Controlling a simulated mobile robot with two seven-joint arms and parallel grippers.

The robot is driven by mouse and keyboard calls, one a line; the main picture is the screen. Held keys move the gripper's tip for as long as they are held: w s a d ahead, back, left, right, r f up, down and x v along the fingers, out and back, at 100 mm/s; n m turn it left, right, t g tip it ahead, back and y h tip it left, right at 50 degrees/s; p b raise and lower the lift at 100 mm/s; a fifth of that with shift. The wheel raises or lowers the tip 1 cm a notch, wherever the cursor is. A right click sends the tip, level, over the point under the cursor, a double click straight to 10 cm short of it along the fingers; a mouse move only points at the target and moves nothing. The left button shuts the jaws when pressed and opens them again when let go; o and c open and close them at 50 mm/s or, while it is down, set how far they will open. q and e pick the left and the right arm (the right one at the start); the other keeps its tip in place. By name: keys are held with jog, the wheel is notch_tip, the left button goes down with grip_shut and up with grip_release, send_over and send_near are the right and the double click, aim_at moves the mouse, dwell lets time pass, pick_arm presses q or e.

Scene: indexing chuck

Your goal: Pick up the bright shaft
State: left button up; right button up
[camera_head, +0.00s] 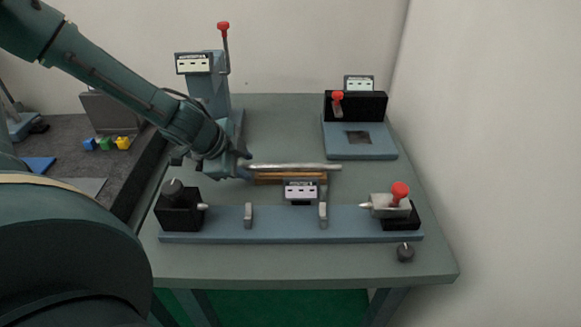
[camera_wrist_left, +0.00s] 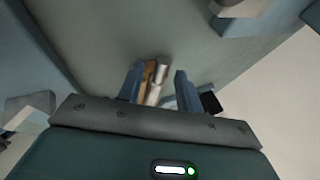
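The bright shaft (camera_head: 300,167) is a long silvery rod lying left to right along a brown wooden rest (camera_head: 290,179) on the table. My left gripper (camera_head: 243,168) is low at the shaft's left end. In the left wrist view, the fingers (camera_wrist_left: 160,92) stand apart, with the shaft (camera_wrist_left: 155,94) showing between them and the wooden rest (camera_wrist_left: 146,80) beside it. A gap shows between the right finger and the shaft, so the gripper is open. The head view hides whether a finger touches the shaft. My right gripper is not in view.
A blue-grey bench fixture (camera_head: 285,222) with two end centres stands in front of the shaft. A lever press (camera_head: 207,90) stands behind left, and a black-backed fixture (camera_head: 358,125) behind right. The table between the rear fixtures is clear.

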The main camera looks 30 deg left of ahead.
pick_arm(q)
grip_shut()
dwell(0.5)
